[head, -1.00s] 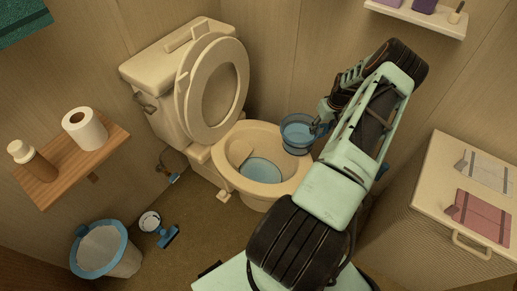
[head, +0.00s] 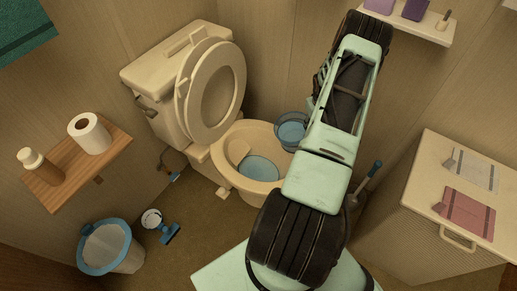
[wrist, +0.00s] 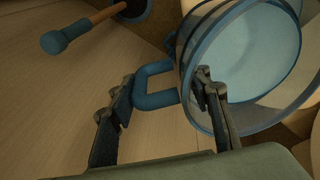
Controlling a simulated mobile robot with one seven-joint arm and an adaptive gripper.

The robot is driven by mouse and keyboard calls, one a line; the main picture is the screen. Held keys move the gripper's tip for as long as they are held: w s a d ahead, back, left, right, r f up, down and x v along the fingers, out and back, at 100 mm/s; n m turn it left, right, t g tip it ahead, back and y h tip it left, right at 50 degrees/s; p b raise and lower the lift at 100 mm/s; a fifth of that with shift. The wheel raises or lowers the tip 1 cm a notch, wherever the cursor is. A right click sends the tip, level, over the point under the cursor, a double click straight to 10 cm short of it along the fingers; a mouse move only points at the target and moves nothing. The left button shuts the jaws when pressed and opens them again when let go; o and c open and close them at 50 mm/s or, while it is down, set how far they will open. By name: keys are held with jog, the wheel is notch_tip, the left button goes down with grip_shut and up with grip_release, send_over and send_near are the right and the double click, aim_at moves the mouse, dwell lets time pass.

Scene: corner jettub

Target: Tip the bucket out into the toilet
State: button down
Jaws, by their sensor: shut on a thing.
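The bucket (head: 291,131) is a small blue see-through vessel with pale blue contents. It is held above the right rim of the toilet (head: 240,130), whose lid and seat stand raised and whose bowl holds blue water. In the head view my arm hides the bucket's right side and most of my gripper. In the wrist view the bucket (wrist: 250,60) is at the upper right with a blue side handle (wrist: 155,88). My gripper (wrist: 162,87) is shut on this handle, one finger on either side. I cannot tell the bucket's exact tilt.
A blue-handled plunger (head: 368,183) stands right of my arm. A cabinet (head: 425,205) is at the right, and a shelf (head: 425,30) is on the wall above. A wooden shelf (head: 115,140) and a lined bin (head: 108,250) are at the left.

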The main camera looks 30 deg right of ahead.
jog(key=shift+w+a+r, duration=0.2)
jog(key=shift+w+a, duration=0.05)
jog(key=shift+a, duration=0.1)
jog(key=shift+w+a+h+b, duration=0.1)
jog(key=shift+a+h+b, duration=0.15)
jog(key=shift+h, duration=0.25)
jog(key=shift+a+r, duration=0.15)
jog(key=shift+r, duration=0.25)
jog(key=shift+w+a+r+g+h+b, duration=0.15)
jog(key=shift+a+g+h+b, duration=0.15)
jog(key=shift+h+b, duration=0.25)
jog(key=shift+w+a+r+b, duration=0.1)
jog(key=shift+a+b, duration=0.2)
jog(key=shift+b, duration=0.15)
jog(key=shift+w+a+r+h+b, duration=0.1)
jog(key=shift+a+r+h+b, duration=0.1)
jog(key=shift+h+b, duration=0.25)
jog(key=shift+w+a+b, duration=0.1)
jog(key=shift+a+b, duration=0.2)
jog(key=shift+b, duration=0.05)
